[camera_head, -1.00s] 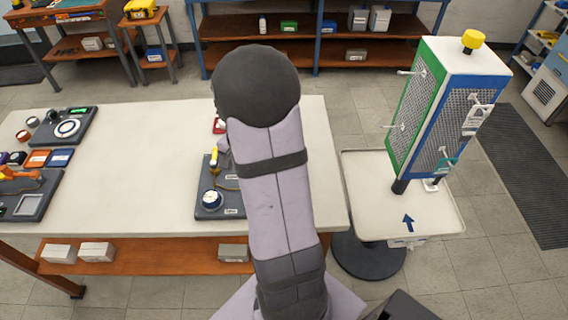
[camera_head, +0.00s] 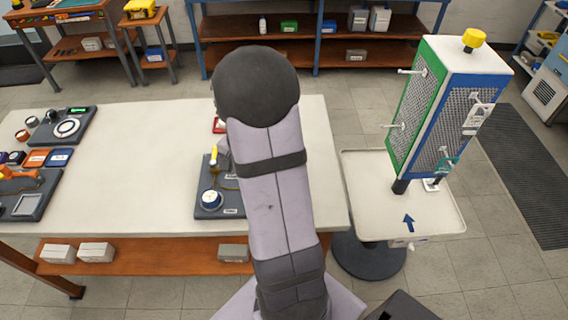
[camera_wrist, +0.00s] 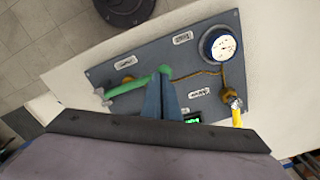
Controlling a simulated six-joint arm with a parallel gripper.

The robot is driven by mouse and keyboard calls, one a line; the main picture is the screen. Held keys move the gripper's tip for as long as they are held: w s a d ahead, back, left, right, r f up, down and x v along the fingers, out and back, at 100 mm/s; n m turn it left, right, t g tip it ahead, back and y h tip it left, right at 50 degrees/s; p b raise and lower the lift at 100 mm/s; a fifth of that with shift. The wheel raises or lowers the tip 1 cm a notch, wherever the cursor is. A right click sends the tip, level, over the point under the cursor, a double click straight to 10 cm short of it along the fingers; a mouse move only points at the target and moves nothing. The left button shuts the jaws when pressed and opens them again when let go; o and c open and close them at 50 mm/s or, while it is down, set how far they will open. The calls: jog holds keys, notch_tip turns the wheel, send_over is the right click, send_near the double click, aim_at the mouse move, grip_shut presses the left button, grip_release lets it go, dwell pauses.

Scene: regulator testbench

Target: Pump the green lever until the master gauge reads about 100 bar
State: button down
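The green lever (camera_wrist: 130,87) lies across the grey test board (camera_wrist: 100,72) in the wrist view, its rounded end (camera_wrist: 165,70) at my fingertips. My gripper (camera_wrist: 161,80) has its blue fingers together beside that end, seemingly touching it; I see no clear grasp around the lever. The blue-rimmed white gauge (camera_wrist: 222,46) sits at the board's upper right; its reading is too small to tell. It also shows in the head view (camera_head: 211,199). A small green display (camera_wrist: 193,118) is partly hidden by the gripper body. In the head view my arm hides the lever and gripper.
A yellow-handled valve (camera_wrist: 237,115) stands near the board's right edge. Other devices (camera_head: 66,127) sit at the left of the white table (camera_head: 140,190). A panelled tower (camera_head: 440,105) stands on a tray stand (camera_head: 440,222) to the right. The table's middle is clear.

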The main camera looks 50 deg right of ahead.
jog(key=shift+s+f, duration=0.1)
jog(key=shift+f, duration=0.15)
jog(key=shift+r, duration=0.15)
jog(key=shift+r+p, duration=2.4)
jog(key=shift+r, duration=0.25)
notch_tip(320, 180, up, 6)
jog(key=p, duration=0.5)
jog(key=shift+p, duration=0.3)
